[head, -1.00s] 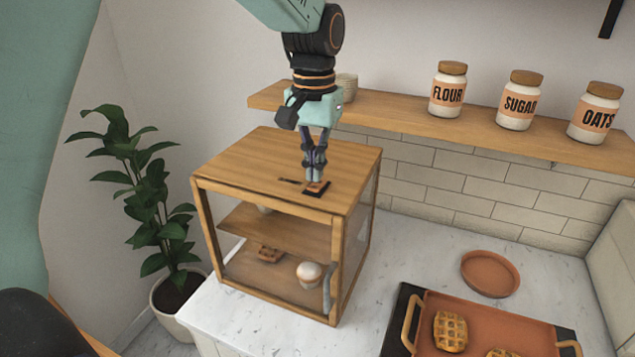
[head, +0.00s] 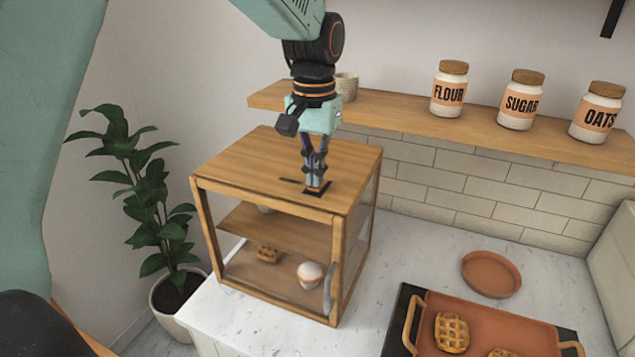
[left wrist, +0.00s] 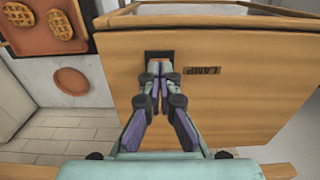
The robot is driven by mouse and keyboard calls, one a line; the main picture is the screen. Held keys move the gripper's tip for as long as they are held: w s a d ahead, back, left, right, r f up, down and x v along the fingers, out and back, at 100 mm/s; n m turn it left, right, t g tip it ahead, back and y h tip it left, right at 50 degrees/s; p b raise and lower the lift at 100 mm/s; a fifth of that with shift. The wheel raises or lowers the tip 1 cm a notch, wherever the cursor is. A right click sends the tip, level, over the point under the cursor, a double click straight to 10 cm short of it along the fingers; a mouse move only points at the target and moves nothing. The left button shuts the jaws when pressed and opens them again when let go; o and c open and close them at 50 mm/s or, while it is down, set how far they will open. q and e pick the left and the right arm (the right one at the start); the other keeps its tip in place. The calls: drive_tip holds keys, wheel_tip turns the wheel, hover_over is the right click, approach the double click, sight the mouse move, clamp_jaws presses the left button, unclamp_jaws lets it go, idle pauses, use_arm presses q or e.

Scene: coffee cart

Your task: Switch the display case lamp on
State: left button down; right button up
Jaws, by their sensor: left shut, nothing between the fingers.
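The wooden display case (head: 260,158) with glass sides stands on the white counter. On its top is a dark lamp switch (head: 325,190), mostly covered by my fingertips. My left gripper (head: 315,186) is shut and empty, pointing down with its tips at the switch. In the left wrist view, the shut fingertips (left wrist: 160,68) are at the dark switch plate (left wrist: 158,55), beside a "LAMP" label (left wrist: 202,71). Whether the tips press the switch or just touch it, I cannot tell. The case interior shows no clear lamp glow. My right gripper is not in view.
Inside the case are a waffle (head: 269,254) and a cupcake-like item (head: 310,274). A shelf (head: 400,116) with jars and a cup runs behind. A tray (head: 480,325) with waffles and a round terracotta plate (head: 491,273) are at right. A plant (head: 150,210) stands left.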

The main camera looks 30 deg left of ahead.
use_arm(q)
drive_tip(key=shift+f, duration=0.4)
drive_tip(key=shift+r+p, duration=0.75)
drive_tip(key=shift+r, duration=0.55)
drive_tip(key=shift+s+r, duration=0.1)
drive_tip(key=shift+r, duration=2.1)
